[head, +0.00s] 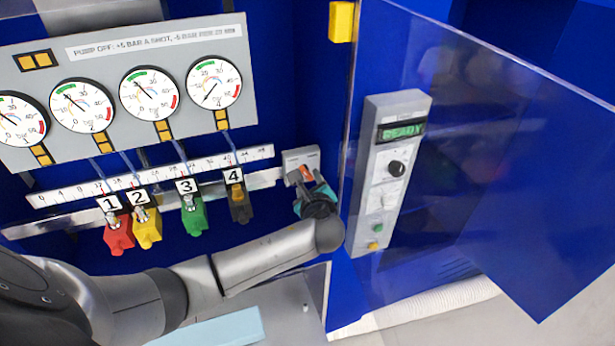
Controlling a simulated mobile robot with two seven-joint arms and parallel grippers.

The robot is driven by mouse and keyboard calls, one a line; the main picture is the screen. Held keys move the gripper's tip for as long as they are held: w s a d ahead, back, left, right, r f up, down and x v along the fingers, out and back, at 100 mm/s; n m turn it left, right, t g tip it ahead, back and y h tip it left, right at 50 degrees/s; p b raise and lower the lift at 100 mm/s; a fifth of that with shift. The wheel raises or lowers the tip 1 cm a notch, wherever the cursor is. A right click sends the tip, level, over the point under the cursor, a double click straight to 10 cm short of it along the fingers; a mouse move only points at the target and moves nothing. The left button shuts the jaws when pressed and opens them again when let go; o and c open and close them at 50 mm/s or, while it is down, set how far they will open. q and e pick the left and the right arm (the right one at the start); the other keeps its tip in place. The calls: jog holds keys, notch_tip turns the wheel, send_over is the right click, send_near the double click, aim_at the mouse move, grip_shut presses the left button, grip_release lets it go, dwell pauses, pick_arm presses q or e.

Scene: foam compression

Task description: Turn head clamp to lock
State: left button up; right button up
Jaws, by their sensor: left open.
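The head clamp appears to be the grey block (300,158) with an orange-red lever (305,174), at the right end of the ruled rail. My left gripper (309,186) is at the lever, its teal-tipped fingers open and pointing up toward it. The wrist hides the lower part of the block, and I cannot tell whether the fingers touch the lever. My left arm reaches in from the lower left. My right gripper does not show.
Red (118,234), yellow (148,229), green (194,215) and black (240,205) numbered nozzles hang from the rail (150,178) to the left. Several gauges sit above.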

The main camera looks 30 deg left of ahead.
aim_at(306, 173)
pick_arm(q)
jog(key=shift+x, duration=1.5)
grip_shut()
